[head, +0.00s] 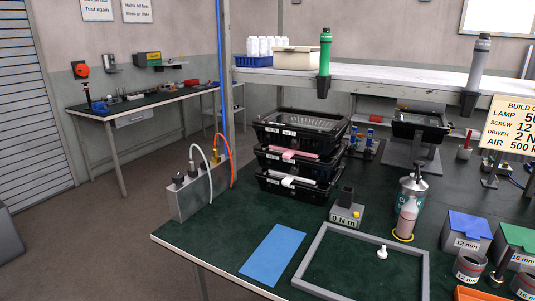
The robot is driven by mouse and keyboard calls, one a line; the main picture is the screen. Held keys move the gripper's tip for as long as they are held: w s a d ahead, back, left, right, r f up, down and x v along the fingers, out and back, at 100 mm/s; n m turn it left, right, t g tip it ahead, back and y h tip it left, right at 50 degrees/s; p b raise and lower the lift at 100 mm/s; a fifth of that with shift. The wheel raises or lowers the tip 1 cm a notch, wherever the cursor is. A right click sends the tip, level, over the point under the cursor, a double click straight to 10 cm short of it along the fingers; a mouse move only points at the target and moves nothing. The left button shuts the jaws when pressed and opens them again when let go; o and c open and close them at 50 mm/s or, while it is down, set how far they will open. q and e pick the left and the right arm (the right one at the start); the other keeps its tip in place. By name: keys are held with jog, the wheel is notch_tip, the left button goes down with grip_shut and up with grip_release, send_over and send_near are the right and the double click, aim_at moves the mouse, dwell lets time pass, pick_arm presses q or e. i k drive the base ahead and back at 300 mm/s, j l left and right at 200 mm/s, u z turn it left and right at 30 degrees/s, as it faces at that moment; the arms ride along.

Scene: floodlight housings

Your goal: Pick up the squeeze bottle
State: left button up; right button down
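A translucent pinkish bottle (407,218), which looks like the squeeze bottle, stands upright at a yellow ring marking on the dark green bench top (300,222). It is right of the small grey box reading "0 N m" (345,215). A metal-topped pump dispenser (414,183) stands right behind it and is partly hidden by it. Neither of my grippers is in view.
A grey frame (312,259) lies in front, with a small white knobbed piece (382,252) inside it. Stacked black trays (300,150) stand behind left. Blue-lidded (466,227) and green-lidded (517,240) bins stand right. A blue mat (273,254) lies bare.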

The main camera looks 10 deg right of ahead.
aim_at(409, 212)
jog(key=l+z, duration=0.1)
jog(key=z, duration=1.2)
jog(key=u, duration=0.8)
jog(key=k+l+u, duration=0.1)
jog(key=l+u, duration=0.2)
jog(key=k+l+u, duration=0.1)
jog(key=l+u, duration=0.2)
jog(key=k+l+u, duration=0.15)
jog(key=l+u, duration=0.15)
